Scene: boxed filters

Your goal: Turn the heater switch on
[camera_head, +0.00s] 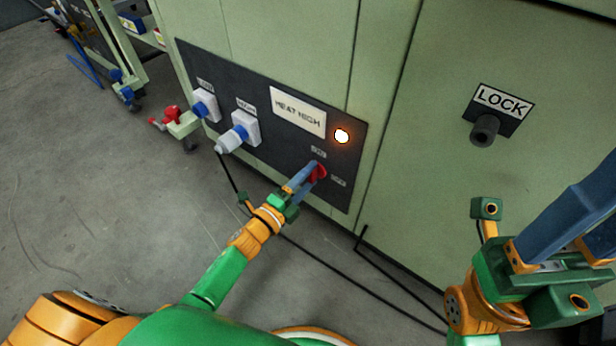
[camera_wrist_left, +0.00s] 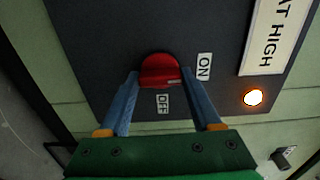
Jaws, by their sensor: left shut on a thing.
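The heater switch is a red knob (camera_head: 318,173) on the dark control panel (camera_head: 275,150). In the left wrist view the red knob (camera_wrist_left: 159,70) sits between the blue fingers of my left gripper (camera_wrist_left: 160,82), which is shut on it. An ON label (camera_wrist_left: 204,67) is to its right and an OFF label (camera_wrist_left: 162,104) below it. A short pale mark shows at the knob's lower right, lying roughly level toward the ON side. The round lamp (camera_head: 342,136) glows orange-white. My right gripper (camera_head: 590,215) is at the right edge, away from the panel, its fingertips cut off.
A HEAT HIGH plate (camera_head: 298,111) is above the switch. Two blue-and-white plug fittings (camera_head: 239,134) (camera_head: 204,105) are on the panel's left. A LOCK plate with a dark knob (camera_head: 484,130) is on the green cabinet to the right. Dark cables lie on the floor below.

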